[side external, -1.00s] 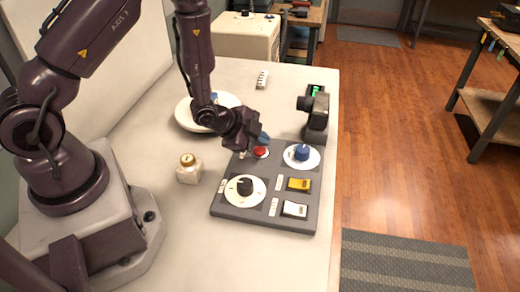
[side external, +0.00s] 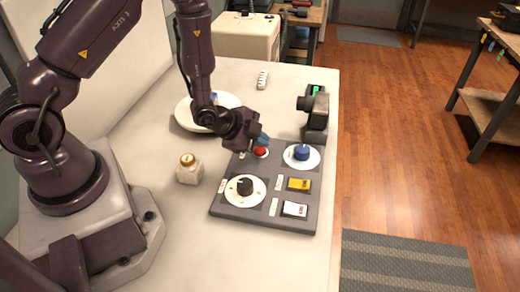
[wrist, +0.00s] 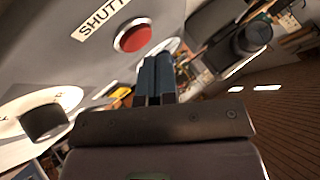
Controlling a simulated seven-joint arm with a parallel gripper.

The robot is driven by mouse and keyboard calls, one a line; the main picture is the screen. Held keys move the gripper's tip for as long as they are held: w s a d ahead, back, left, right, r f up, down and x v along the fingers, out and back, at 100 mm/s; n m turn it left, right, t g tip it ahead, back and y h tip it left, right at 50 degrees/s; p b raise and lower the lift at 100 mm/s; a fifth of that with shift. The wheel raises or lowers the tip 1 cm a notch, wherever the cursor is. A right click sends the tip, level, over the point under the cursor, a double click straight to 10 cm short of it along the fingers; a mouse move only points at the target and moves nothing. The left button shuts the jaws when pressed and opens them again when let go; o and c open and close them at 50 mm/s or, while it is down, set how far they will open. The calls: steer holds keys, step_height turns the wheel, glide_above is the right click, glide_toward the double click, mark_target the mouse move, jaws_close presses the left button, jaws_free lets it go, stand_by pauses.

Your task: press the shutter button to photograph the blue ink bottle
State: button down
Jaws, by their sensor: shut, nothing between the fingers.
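The red shutter button (side external: 261,153) sits in a pale ring at the back of the grey control panel (side external: 228,205). It shows in the wrist view (wrist: 132,37) beside a label reading "SHUTT", cut off by the frame. My gripper (side external: 263,139) is shut and empty, its blue fingertips close by the button; I cannot tell if they touch it in the side view. In the wrist view the shut fingers (wrist: 155,62) lie just below the button in the picture, apart from it. A small blue thing (side external: 213,96), perhaps the ink bottle, shows on the white round plate (side external: 183,118), mostly hidden by my arm.
A black camera (side external: 317,112) with a green screen stands behind the panel. The panel also bears a black knob (side external: 245,187), a blue knob (side external: 302,152), a yellow switch (side external: 299,184) and a white switch (side external: 294,209). A pale gold-capped bottle (side external: 189,171) stands left of the panel.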

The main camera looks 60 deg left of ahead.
mark_target(260, 152)
steer(key=shift+f, duration=0.35)
steer(key=shift+f, duration=0.45)
stand_by(0.7)
steer(key=shift+r, duration=0.85)
steer(key=shift+r, duration=2.55)
